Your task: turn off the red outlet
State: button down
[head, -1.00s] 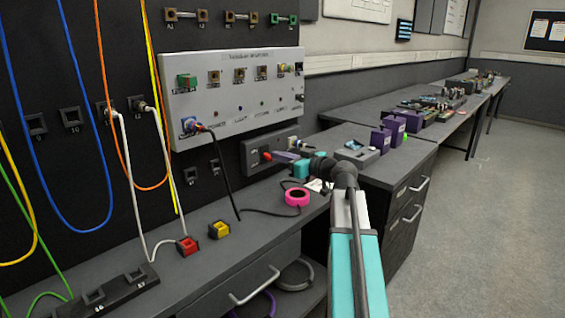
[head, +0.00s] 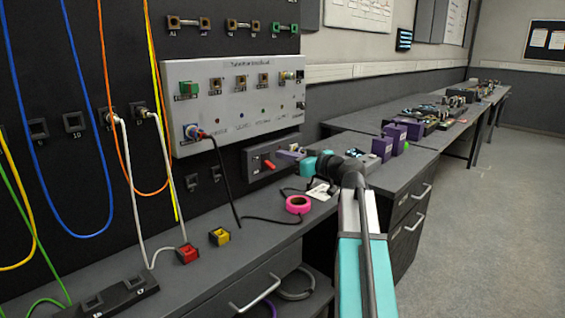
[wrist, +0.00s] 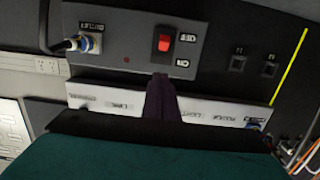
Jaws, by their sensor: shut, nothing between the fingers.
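The red outlet switch (head: 269,165) sits on a dark grey outlet box (head: 254,163) under the white wall panel. In the wrist view the red switch (wrist: 164,42) shows in a black frame, with small labels beside it that I cannot read surely. A cable with a blue-and-white plug (wrist: 90,44) is in the same box. My gripper (head: 284,154) has purple fingers, shut and empty, in front of the box's upper right part. In the wrist view the fingertips (wrist: 160,78) appear just below the switch in the picture, apart from it. Whether they touch the box is unclear.
The white panel (head: 230,100) with plugs stands above the box. A pink tape ring (head: 298,204), a red block (head: 187,254) and a yellow block (head: 219,236) lie on the desk. A black cable (head: 226,185) hangs left of the box. Purple boxes (head: 382,147) stand to the right.

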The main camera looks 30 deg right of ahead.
jog(key=s+d+f, duration=0.1)
jog(key=s+d, duration=0.2)
jog(key=s, duration=0.6)
jog(key=shift+f, duration=0.3)
jog(key=shift+d, duration=0.1)
jog(key=shift+s, duration=0.15)
